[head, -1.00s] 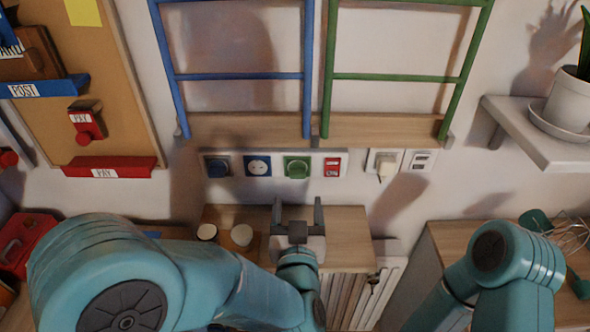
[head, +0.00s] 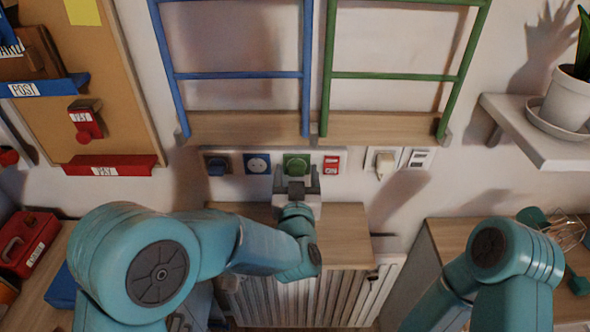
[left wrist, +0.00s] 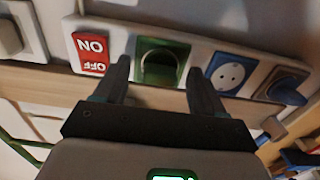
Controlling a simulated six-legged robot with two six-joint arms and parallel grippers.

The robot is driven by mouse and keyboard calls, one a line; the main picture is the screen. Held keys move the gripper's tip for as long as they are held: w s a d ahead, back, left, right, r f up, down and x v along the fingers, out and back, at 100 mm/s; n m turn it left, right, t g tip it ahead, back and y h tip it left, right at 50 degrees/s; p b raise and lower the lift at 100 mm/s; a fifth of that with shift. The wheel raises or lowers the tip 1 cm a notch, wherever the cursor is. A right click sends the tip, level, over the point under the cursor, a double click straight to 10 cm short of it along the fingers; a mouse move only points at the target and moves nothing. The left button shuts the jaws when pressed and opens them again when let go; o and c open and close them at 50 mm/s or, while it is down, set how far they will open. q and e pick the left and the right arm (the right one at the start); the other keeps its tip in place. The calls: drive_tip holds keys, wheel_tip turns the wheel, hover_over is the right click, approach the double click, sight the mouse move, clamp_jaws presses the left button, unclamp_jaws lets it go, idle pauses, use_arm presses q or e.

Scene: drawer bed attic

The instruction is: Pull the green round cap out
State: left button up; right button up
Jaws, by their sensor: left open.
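The green round cap (head: 296,166) sits on its green square plate in the wall strip, between a blue socket and a red switch. In the left wrist view the cap (left wrist: 159,66) shows as a dark green ring facing me. My left gripper (head: 297,176) is open just below and in front of the cap. In the left wrist view its two fingers (left wrist: 162,75) stand on either side of the cap, apart from each other. I cannot tell whether they touch it. My right gripper is not in view; only my right arm shows.
The blue socket (head: 257,163) and red on/off switch (head: 332,163) flank the cap closely. A dark blue round knob (head: 217,165) is further left. A white plug (head: 384,163) is to the right. A wooden shelf (head: 345,235) lies below, above a radiator (head: 350,298).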

use_arm(q)
drive_tip(key=shift+b, duration=0.6)
idle(0.9)
clamp_jaws()
drive_tip(key=shift+s, duration=0.2)
idle(0.3)
drive_tip(key=shift+s+b, duration=0.8)
drive_tip(key=shift+s, duration=2)
